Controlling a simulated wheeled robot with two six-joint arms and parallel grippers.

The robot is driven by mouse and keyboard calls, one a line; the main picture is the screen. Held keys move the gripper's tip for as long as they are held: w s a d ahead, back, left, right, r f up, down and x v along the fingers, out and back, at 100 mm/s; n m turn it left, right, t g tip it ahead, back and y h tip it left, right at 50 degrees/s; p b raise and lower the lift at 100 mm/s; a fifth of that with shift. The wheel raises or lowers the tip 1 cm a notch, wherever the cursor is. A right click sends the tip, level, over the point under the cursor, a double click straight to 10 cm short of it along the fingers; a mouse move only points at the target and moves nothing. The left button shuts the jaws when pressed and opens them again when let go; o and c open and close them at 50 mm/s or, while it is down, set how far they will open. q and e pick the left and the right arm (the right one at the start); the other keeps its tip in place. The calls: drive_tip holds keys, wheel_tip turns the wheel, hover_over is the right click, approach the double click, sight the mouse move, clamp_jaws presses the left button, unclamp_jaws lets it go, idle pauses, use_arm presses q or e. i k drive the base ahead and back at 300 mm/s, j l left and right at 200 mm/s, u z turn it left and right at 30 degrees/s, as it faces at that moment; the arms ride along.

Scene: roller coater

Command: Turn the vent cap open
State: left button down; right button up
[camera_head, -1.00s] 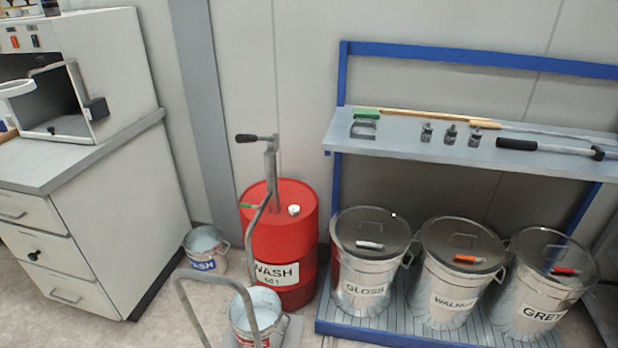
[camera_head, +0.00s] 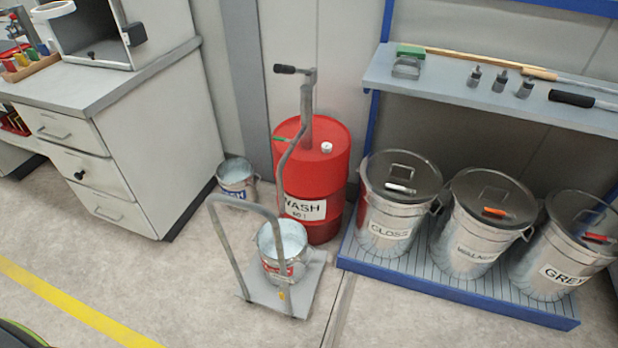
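A red drum (camera_head: 330,165) labelled WASH stands upright against the wall. A small white cap (camera_head: 326,147) sits on the right part of its top; it looks like the vent cap, but it is too small to tell how it is turned. A grey hand pump (camera_head: 306,105) with a black-handled crank rises from the drum top, and a pipe runs down from it toward a bucket. A small green part (camera_head: 281,138) shows beside the pump at the drum's left edge. Neither of my grippers is in view.
A cart (camera_head: 270,290) bearing a metal bucket (camera_head: 282,248) stands in front of the drum. Another bucket (camera_head: 237,182) is to its left. A blue rack (camera_head: 460,295) with several lidded cans stands right, a cabinet (camera_head: 110,150) left.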

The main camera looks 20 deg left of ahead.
sight(326, 148)
drive_tip(key=i+l, duration=0.2)
drive_tip(key=i, duration=0.15)
drive_tip(key=i+l, duration=0.25)
drive_tip(key=i, duration=0.15)
drive_tip(key=i+l, duration=0.2)
drive_tip(key=i, duration=0.15)
